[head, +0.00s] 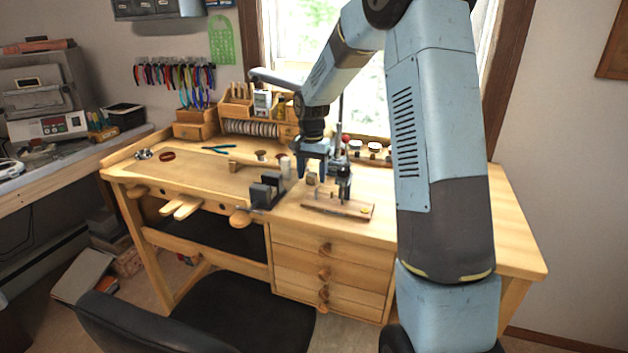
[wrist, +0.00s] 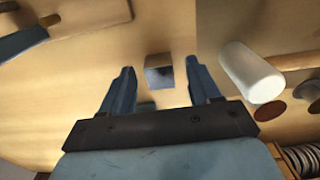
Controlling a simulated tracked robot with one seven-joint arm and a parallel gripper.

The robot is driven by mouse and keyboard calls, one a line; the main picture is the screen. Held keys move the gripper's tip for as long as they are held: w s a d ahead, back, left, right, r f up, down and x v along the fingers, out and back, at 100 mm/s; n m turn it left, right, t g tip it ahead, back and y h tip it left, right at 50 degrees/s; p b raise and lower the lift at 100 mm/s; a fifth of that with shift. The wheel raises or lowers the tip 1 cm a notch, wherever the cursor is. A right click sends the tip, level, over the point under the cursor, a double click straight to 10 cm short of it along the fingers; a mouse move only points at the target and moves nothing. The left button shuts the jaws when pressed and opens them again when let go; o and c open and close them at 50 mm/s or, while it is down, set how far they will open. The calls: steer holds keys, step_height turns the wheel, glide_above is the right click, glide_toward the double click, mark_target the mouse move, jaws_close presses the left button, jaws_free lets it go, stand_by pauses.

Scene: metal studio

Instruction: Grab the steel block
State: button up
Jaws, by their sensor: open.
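The steel block (wrist: 159,76) is a small grey cube with a shiny top, resting on the wooden bench. In the wrist view it sits between the lines of my two fingertips, with bench showing on both sides of it. My gripper (wrist: 160,68) is open and empty, pointing down over the block. I cannot tell the exact height left between the fingertips and the block. In the head view my gripper (head: 313,172) hangs over the middle of the bench, and the block is not clearly distinguishable there.
A white cylinder (wrist: 252,72) stands close beside one finger. A dark vise (head: 266,191) is at the bench's front edge, left of my gripper. A wooden board (head: 337,208) with a small upright tool lies to the right. Wooden racks (head: 235,110) stand behind.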

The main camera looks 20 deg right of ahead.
steer(key=shift+f, duration=0.1)
jaws_close()
stand_by(0.6)
